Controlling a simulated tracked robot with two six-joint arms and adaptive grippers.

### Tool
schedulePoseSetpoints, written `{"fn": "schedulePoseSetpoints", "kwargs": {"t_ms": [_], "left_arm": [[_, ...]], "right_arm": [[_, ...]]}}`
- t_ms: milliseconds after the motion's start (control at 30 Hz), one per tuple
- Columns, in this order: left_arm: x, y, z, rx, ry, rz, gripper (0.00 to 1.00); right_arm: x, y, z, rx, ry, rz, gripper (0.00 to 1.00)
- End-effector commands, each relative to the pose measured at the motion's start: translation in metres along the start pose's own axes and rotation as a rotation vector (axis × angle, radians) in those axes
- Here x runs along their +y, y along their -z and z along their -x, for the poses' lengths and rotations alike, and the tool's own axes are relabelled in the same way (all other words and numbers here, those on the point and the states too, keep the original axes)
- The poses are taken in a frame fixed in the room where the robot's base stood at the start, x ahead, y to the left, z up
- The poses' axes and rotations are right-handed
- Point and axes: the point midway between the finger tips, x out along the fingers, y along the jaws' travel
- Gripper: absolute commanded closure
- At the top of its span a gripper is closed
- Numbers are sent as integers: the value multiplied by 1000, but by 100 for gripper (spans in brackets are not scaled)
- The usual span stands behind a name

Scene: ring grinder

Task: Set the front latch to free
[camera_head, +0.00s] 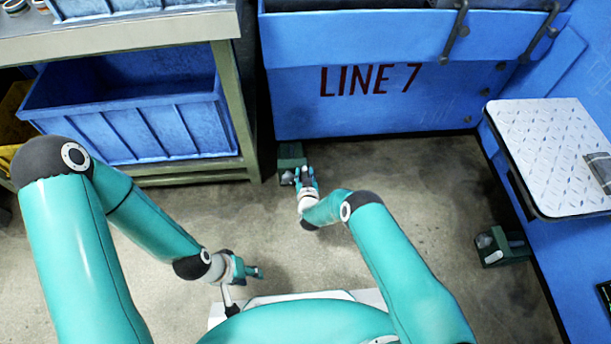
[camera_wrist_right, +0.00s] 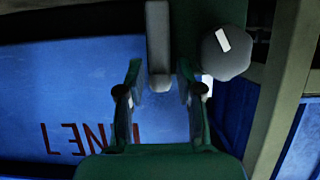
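A green latch unit (camera_head: 290,158) with grey parts sits on the floor at the foot of the blue LINE 7 panel. My right gripper (camera_head: 306,172) is right at it. In the right wrist view a grey lever (camera_wrist_right: 158,45) hangs between the fingers of my right gripper (camera_wrist_right: 160,75). The fingers are apart, one on each side of the lever, with a narrow gap visible. A round grey knob (camera_wrist_right: 225,53) with a white mark is to the right of the lever. My left gripper (camera_head: 255,271) is low over the floor, away from the latch; its finger opening is unclear.
A similar green unit (camera_head: 502,246) sits on the floor at the right, beside the blue machine side. A workbench (camera_head: 120,36) with a blue bin (camera_head: 140,125) stands at the left. A metal tread plate (camera_head: 545,140) is at the right. The middle floor is clear.

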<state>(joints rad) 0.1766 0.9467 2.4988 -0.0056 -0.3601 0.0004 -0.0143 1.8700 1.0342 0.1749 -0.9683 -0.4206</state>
Motion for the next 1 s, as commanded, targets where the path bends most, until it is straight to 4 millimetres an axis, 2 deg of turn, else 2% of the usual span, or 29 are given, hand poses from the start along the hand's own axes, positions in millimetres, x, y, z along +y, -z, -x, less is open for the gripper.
{"fn": "schedulePoseSetpoints", "kwargs": {"t_ms": [167,400,767,1000], "left_arm": [[0,0,0,0,0,0,60],[0,0,0,0,0,0,60],[-1,0,-4,0,0,0,60],[-12,0,-34,0,0,0,60]], "right_arm": [[0,0,0,0,0,0,64],[0,0,0,0,-1,0,100],[1,-4,1,18,-1,1,100],[1,-22,5,194,-2,0,100]]}}
